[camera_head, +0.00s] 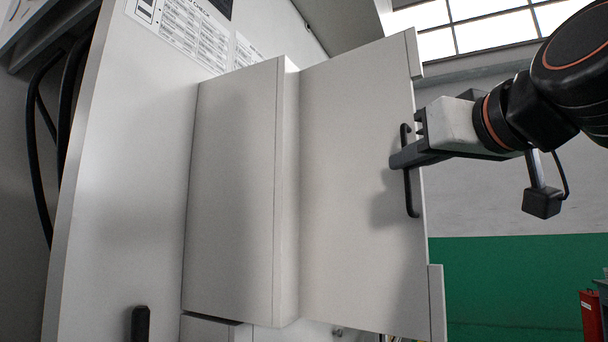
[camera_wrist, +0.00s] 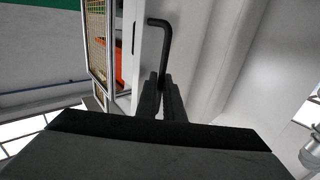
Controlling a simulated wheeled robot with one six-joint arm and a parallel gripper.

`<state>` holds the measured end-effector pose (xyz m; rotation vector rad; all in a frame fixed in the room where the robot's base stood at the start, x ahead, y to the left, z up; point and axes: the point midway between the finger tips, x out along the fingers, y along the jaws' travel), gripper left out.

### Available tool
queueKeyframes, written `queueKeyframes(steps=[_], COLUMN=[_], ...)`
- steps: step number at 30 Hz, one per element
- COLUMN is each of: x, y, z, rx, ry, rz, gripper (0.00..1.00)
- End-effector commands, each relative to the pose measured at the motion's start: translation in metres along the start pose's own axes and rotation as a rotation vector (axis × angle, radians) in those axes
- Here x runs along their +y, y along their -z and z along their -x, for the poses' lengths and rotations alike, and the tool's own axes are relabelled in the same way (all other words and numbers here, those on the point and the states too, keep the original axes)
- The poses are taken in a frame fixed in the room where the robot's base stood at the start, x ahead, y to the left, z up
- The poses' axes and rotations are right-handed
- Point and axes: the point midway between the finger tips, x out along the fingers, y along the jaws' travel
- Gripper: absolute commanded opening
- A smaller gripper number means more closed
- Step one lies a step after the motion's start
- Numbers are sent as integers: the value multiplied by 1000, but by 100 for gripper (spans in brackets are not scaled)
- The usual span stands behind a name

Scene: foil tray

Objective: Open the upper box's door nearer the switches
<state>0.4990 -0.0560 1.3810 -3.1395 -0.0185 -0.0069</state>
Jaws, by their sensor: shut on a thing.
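The pale grey door (camera_head: 350,190) fills the middle of the head view, with a black bar handle (camera_head: 412,200) upright near its right edge. My gripper (camera_head: 402,160) reaches in from the right and is shut on this handle around its middle. In the wrist view, the handle (camera_wrist: 165,45) rises bent from between the closed fingers (camera_wrist: 162,88). Parts of the box frame show past the door's right edge, at top and bottom. I cannot tell how far the door stands open. No switches are clear to see.
Another pale panel (camera_head: 232,190) stands left of the door, with a step between them. A second black handle (camera_head: 140,325) is at lower left. Black cables (camera_head: 36,150) hang at far left. Open room with a green wall band (camera_head: 500,275) lies to the right.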

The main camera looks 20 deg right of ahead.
Motion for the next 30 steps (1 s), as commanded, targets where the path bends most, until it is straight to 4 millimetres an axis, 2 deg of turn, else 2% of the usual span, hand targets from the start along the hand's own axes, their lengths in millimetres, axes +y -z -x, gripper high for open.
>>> queueKeyframes(steps=[1,3,4,19,30], x=[1,1,1,-1,-2], y=[-6,-6,-6,-2,-4], z=[-3,-3,-3,1,13], rx=[-14,-14,-13,-7,-14], ry=[2,1,1,3,2], rz=[-2,-2,-2,-1,0], gripper=[0,22,26,26,26])
